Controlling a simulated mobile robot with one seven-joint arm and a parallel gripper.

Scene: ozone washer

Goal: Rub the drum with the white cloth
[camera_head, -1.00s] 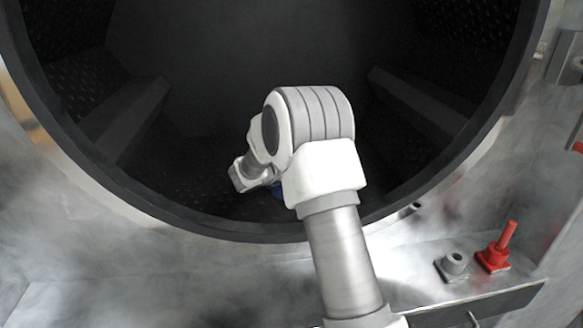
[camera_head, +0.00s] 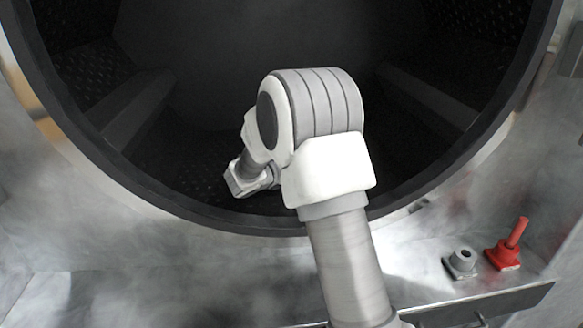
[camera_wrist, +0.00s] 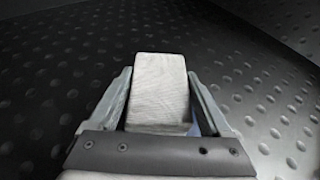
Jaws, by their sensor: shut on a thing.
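The drum (camera_head: 240,60) is a large, dark, round cavity in the head view, with my arm reaching in through its opening. In the wrist view its dark, dimpled inner wall (camera_wrist: 60,70) fills the background. My gripper (camera_wrist: 158,95) is shut on the white cloth (camera_wrist: 160,85), which shows as a pale, folded block between the two fingers. The cloth lies close over the drum surface; I cannot tell whether it touches.
The drum's dark rim (camera_head: 180,212) curves around the arm. Raised ribs (camera_head: 140,108) run along the drum's inside. At the lower right, a red peg fitting (camera_head: 507,247) and a grey fitting (camera_head: 462,263) stand on a metal ledge. Haze drifts in front.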

